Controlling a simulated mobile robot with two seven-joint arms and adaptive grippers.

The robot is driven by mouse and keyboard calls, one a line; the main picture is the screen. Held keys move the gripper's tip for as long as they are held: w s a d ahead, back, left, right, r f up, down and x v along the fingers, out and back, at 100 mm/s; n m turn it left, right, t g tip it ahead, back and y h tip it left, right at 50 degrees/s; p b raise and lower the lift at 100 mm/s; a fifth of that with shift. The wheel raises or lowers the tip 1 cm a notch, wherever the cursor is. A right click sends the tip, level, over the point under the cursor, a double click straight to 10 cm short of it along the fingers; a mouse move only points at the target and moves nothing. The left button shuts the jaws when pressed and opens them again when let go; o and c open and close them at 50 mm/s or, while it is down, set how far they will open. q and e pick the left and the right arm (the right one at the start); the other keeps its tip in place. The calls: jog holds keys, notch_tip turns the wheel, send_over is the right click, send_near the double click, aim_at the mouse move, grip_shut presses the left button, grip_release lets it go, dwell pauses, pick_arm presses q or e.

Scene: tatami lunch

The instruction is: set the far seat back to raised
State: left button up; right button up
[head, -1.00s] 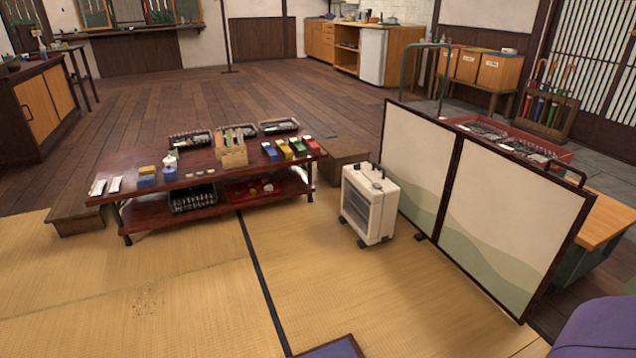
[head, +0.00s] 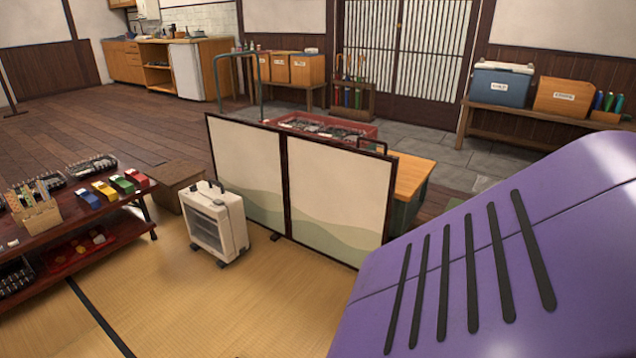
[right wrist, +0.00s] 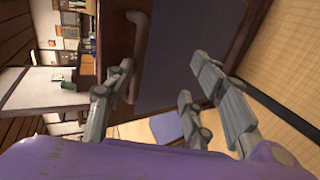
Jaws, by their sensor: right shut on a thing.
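A seat back with a dark blue-grey face (right wrist: 185,75) and a dark reddish-brown wooden side fills the middle of the right wrist view. A curved brown handle (right wrist: 138,50) is on its wooden side. My right gripper (right wrist: 165,75) is shut on the seat back, with its fingers on either side; the exact contact is hard to see. A smaller blue-grey surface (right wrist: 166,127) shows low between the fingers. How far the back is tilted is unclear. The head view shows neither the seat nor the right gripper. My left gripper is not in view.
A folding screen (head: 338,205) stands on the tatami (head: 270,300), with a white heater (head: 217,222) to its left. A low table (head: 75,235) with boxes and trays is at the left. A wooden box step (head: 180,182) stands beside it. Bare tatami lies in front of the heater.

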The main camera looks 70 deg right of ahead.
jog(key=v, duration=1.2)
jog(key=shift+d, duration=0.1)
